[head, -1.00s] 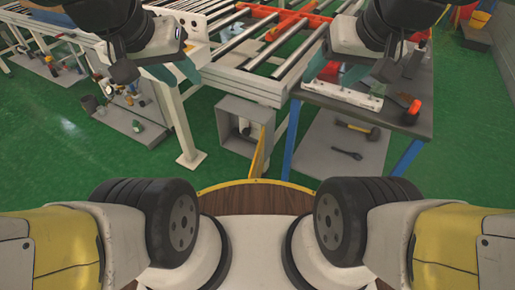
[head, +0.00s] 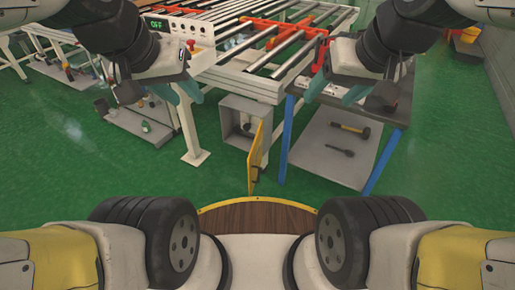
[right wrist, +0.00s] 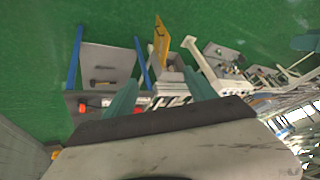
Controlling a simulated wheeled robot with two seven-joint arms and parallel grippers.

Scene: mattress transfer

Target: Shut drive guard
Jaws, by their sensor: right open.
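The drive guard is a yellow panel (head: 260,150) standing open, seen nearly edge-on, on the right side of a grey box (head: 232,105) under the roller conveyor. In the right wrist view the yellow panel (right wrist: 161,42) swings out from the grey box (right wrist: 172,72). My left gripper (head: 178,92) is left of and above the box, with its teal fingers apart and empty. My right gripper (head: 337,92) is open and empty over the side table, right of the panel. Its fingers (right wrist: 161,95) also show in the right wrist view. Neither touches the panel.
The conveyor (head: 240,82) with its rollers stands behind the box, with a panel reading OFF (head: 156,23) at its left. A table with blue legs (head: 288,140) stands close right of the guard, a hammer (head: 350,130) on its lower shelf. Green floor (head: 225,180) in front is clear.

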